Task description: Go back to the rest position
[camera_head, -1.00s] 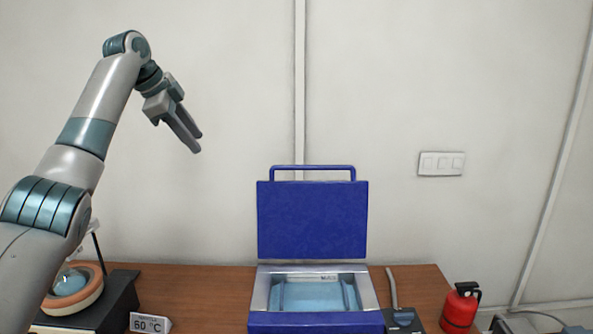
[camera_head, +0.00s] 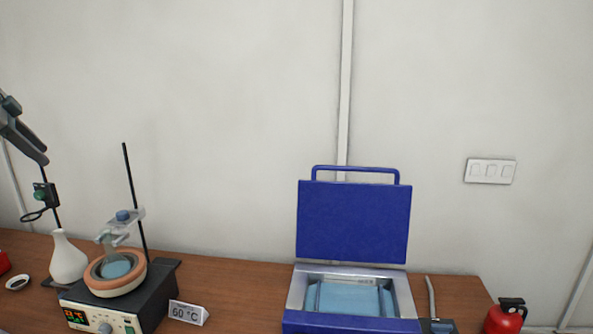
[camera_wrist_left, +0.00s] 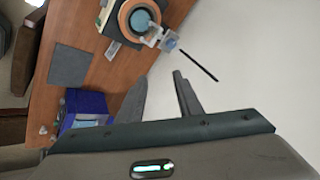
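My left gripper (camera_head: 42,158) shows only in part at the left edge of the head view, raised in front of the wall. In the left wrist view its two fingers (camera_wrist_left: 159,78) are apart, with nothing seen between them. My right gripper is in neither view.
On the wooden table (camera_head: 235,275) stand a hot plate (camera_head: 135,305) with a flask (camera_head: 118,262) in an orange-rimmed bath, a white vase-shaped vessel (camera_head: 67,258), a "60 °C" sign (camera_head: 188,313) and an open blue box (camera_head: 353,222). A red extinguisher (camera_head: 505,318) stands at right.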

